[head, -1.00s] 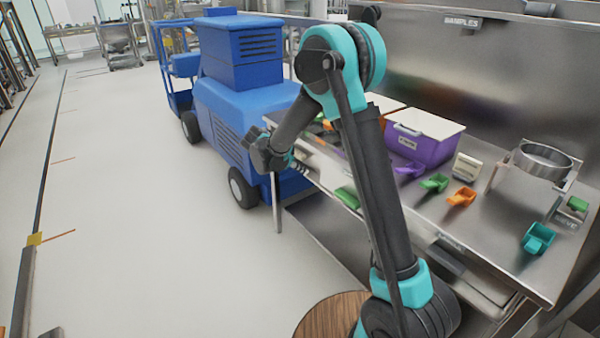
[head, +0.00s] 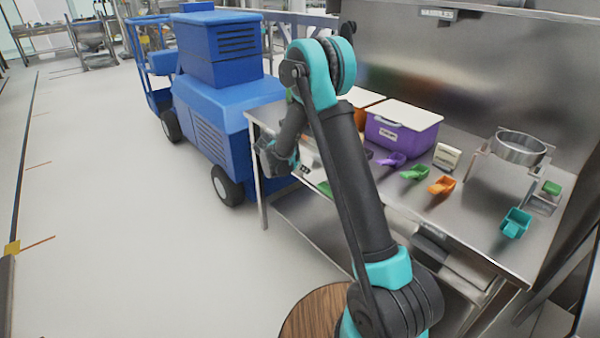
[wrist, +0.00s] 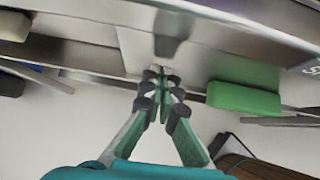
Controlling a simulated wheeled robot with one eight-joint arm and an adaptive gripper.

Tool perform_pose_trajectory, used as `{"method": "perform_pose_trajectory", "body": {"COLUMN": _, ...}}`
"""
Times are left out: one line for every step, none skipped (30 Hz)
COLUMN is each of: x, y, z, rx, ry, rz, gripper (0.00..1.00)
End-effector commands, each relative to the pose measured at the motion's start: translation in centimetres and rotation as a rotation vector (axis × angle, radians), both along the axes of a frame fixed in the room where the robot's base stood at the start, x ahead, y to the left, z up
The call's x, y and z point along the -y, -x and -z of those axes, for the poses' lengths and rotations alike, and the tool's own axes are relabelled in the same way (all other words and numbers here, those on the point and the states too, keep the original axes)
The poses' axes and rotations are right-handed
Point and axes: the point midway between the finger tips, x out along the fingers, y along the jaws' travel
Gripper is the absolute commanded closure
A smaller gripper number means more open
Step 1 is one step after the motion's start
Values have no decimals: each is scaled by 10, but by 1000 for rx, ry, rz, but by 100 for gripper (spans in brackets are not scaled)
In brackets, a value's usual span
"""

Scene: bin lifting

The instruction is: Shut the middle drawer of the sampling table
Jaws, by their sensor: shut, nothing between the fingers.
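The steel sampling table (head: 475,225) runs along the right in the head view, its front edge facing my arm. My gripper (head: 298,166) is at the far part of that front edge. In the wrist view my gripper (wrist: 162,76) has its fingers together, empty, with the tips at or very near a steel front below the tabletop; contact cannot be told. A green bar-like piece (wrist: 243,97) sits on the front to the right of the fingers. It also shows in the head view (head: 325,188). My arm hides much of the front, so I cannot tell how far the middle drawer stands out.
On the tabletop stand a purple box (head: 400,133) with a white lid, several coloured scoops, including an orange one (head: 441,186) and a teal one (head: 515,223), and a sieve on a stand (head: 520,148). A blue vehicle (head: 220,105) stands beyond the table. The left floor is clear.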

Motion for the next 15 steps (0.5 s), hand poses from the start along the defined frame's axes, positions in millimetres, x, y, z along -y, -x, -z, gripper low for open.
{"method": "perform_pose_trajectory", "body": {"x": 1, "y": -1, "z": 0, "rx": 0, "ry": 0, "rz": 0, "gripper": 100}}
{"method": "perform_pose_trajectory", "body": {"x": 1, "y": -1, "z": 0, "rx": 0, "ry": 0, "rz": 0, "gripper": 100}}
{"method": "perform_pose_trajectory", "body": {"x": 1, "y": -1, "z": 0, "rx": 0, "ry": 0, "rz": 0, "gripper": 100}}
{"method": "perform_pose_trajectory", "body": {"x": 1, "y": -1, "z": 0, "rx": 0, "ry": 0, "rz": 0, "gripper": 100}}
{"method": "perform_pose_trajectory", "body": {"x": 1, "y": -1, "z": 0, "rx": 0, "ry": 0, "rz": 0, "gripper": 100}}
{"method": "perform_pose_trajectory", "body": {"x": 1, "y": -1, "z": 0, "rx": 0, "ry": 0, "rz": 0, "gripper": 100}}
{"method": "perform_pose_trajectory", "body": {"x": 1, "y": -1, "z": 0, "rx": 0, "ry": 0, "rz": 0, "gripper": 100}}
{"method": "perform_pose_trajectory", "body": {"x": 1, "y": -1, "z": 0, "rx": 0, "ry": 0, "rz": 0, "gripper": 100}}
{"method": "perform_pose_trajectory", "body": {"x": 1, "y": -1, "z": 0, "rx": 0, "ry": 0, "rz": 0, "gripper": 100}}
{"method": "perform_pose_trajectory", "body": {"x": 1, "y": -1, "z": 0, "rx": 0, "ry": 0, "rz": 0, "gripper": 100}}
{"method": "perform_pose_trajectory", "body": {"x": 2, "y": -1, "z": 0, "rx": 0, "ry": 0, "rz": 0, "gripper": 100}}
{"method": "perform_pose_trajectory", "body": {"x": 3, "y": -2, "z": 0, "rx": 0, "ry": 0, "rz": 0, "gripper": 100}}
{"method": "perform_pose_trajectory", "body": {"x": 5, "y": -4, "z": 0, "rx": -1, "ry": 0, "rz": 1, "gripper": 100}}
{"method": "perform_pose_trajectory", "body": {"x": 8, "y": -6, "z": 0, "rx": 0, "ry": 0, "rz": 1, "gripper": 100}}
{"method": "perform_pose_trajectory", "body": {"x": 13, "y": -9, "z": 0, "rx": -1, "ry": 0, "rz": 2, "gripper": 100}}
